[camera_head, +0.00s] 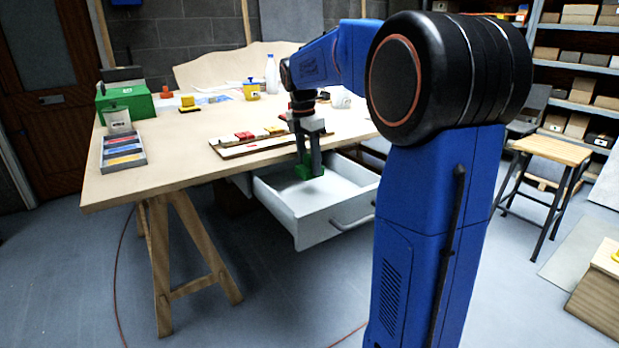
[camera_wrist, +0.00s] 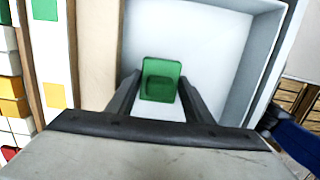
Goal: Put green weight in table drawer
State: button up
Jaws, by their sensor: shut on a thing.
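The green weight (camera_wrist: 160,80) is between the two fingers of my gripper (camera_wrist: 160,90), over the pale floor of the drawer in the wrist view. In the head view the green weight (camera_head: 303,171) shows at the tips of my gripper (camera_head: 309,165), inside the outline of the open drawer. My gripper is shut on it. The white table drawer (camera_head: 320,221) is pulled out below the table's edge, and its inside looks otherwise empty. I cannot tell whether the weight touches the drawer floor.
The wooden table (camera_head: 180,155) carries a mosaic board (camera_head: 235,152) close to the drawer, a tray of coloured tiles (camera_head: 123,152), a green box (camera_head: 130,101) and a white bottle (camera_head: 271,75). A wooden stool (camera_head: 552,149) stands at the right.

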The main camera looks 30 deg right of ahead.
aim_at(309, 176)
jog(key=shift+f, duration=2.55)
jog(key=o, duration=1.2)
jog(key=shift+f, duration=0.15)
jog(key=r, duration=0.4)
jog(key=a+r, duration=0.1)
jog(key=r, duration=0.7)
jog(key=shift+a+r, duration=0.1)
jog(key=shift+a, duration=0.15)
